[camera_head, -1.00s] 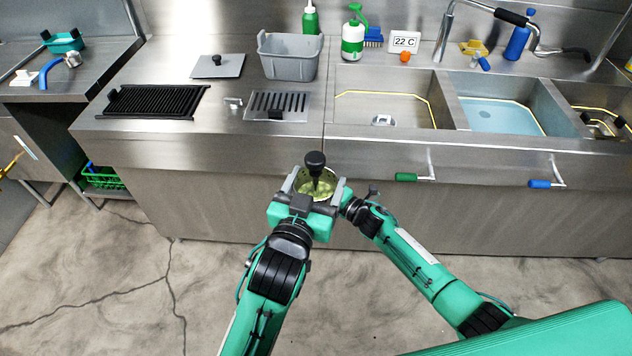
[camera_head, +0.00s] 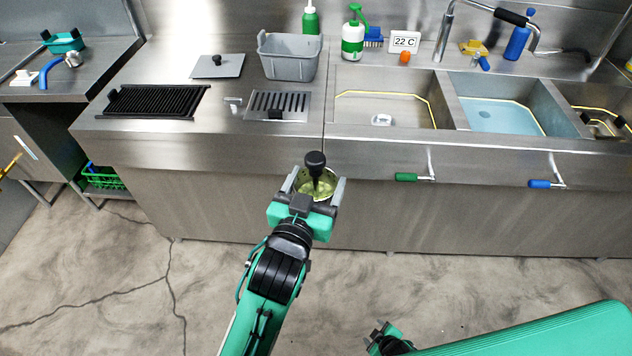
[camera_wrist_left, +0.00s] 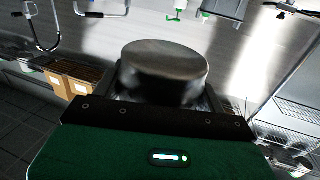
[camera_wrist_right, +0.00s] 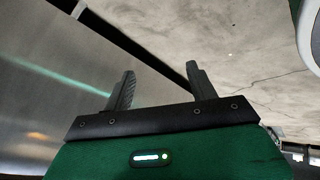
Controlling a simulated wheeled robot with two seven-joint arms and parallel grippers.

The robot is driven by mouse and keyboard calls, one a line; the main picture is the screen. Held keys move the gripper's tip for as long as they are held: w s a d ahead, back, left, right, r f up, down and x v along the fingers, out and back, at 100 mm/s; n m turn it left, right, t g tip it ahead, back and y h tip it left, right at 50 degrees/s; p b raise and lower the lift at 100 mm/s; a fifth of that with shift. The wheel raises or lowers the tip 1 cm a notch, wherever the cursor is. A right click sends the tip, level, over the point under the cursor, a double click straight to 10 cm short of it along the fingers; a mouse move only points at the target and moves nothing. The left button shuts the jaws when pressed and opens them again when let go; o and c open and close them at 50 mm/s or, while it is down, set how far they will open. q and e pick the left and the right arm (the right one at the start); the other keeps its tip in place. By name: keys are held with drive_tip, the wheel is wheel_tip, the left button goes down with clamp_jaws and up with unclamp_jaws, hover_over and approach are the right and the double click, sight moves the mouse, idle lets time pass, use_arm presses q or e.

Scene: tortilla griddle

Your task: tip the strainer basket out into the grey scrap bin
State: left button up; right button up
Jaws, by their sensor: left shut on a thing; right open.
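The strainer basket (camera_head: 322,183) is a round metal cup with a black knob on a stem and yellow-green matter inside. My left gripper (camera_head: 318,187) is shut on it and holds it upright in front of the counter, above the floor. In the left wrist view the basket's round metal side (camera_wrist_left: 165,72) fills the space between the fingers. The grey scrap bin (camera_head: 289,62) stands at the back of the counter, up and left of the basket; its inside looks empty. My right gripper (camera_head: 378,335) is low at the bottom of the head view; its open, empty fingers show in the right wrist view (camera_wrist_right: 158,90).
The left sink (camera_head: 385,108) is right of the grate. A green bottle (camera_head: 310,20) stands behind the bin.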

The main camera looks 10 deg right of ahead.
drive_tip(key=s+f+m+g, duration=0.3)
drive_tip(key=s, duration=1)
drive_tip(key=s+d+f+m+g+h, duration=0.1)
drive_tip(key=s+f+m+g, duration=0.2)
drive_tip(key=s, duration=1.1)
drive_tip(key=shift+s+f, duration=0.2)
drive_tip(key=shift+f, duration=0.6)
